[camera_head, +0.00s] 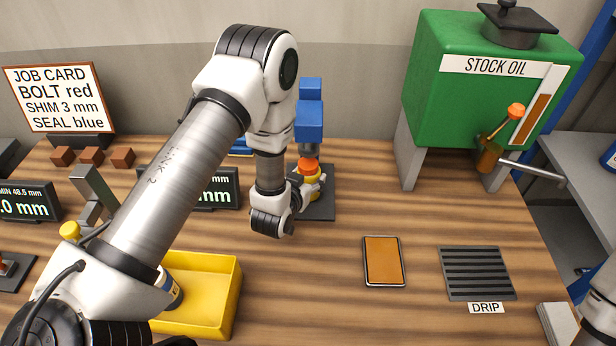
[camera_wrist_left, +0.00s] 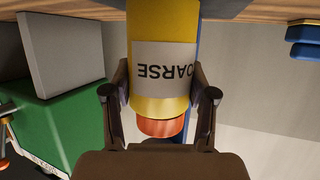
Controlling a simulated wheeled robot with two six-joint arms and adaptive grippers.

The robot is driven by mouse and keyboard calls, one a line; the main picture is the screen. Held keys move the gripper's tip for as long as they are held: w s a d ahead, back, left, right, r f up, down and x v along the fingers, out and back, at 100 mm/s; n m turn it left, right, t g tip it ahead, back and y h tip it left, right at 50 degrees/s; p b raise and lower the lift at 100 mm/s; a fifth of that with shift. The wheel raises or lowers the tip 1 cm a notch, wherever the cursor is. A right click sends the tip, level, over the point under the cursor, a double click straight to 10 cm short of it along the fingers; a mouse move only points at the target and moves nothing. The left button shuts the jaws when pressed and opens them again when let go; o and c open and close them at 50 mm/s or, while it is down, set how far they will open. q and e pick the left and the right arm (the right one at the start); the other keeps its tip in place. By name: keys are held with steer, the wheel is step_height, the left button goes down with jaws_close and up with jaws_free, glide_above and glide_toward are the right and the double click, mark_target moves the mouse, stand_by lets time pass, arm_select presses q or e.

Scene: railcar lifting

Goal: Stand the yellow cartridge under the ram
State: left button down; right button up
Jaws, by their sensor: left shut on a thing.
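The yellow cartridge (camera_head: 315,188) with its orange-red top stands upright over the dark base plate (camera_head: 322,207) of the blue press, below the ram (camera_head: 308,150). Its top is close under the ram; whether they touch I cannot tell. In the left wrist view the cartridge (camera_wrist_left: 160,100) appears upside down, with an inverted, partly readable label ending in "OARSE". My left gripper (camera_head: 304,188) is shut on it, one finger on each side. Its foot meets or nearly meets the plate; the exact contact is unclear. My right gripper is out of view.
A yellow bin (camera_head: 236,300) stands at front left, partly behind my left arm. A green stock oil tank (camera_head: 480,100) stands at back right. An orange-faced tablet (camera_head: 384,262) and a drip grille (camera_head: 476,274) lie on the right. The wood between press and tablet is clear.

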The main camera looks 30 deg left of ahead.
arm_select(q)
steer(key=shift+c, duration=2.1)
jaws_free()
steer(key=shift+s+f, duration=0.2)
steer(key=shift+f, duration=0.2)
steer(key=shift+o, duration=0.8)
steer(key=shift+w, duration=0.25)
steer(key=shift+r, duration=0.1)
steer(key=v, duration=1.2)
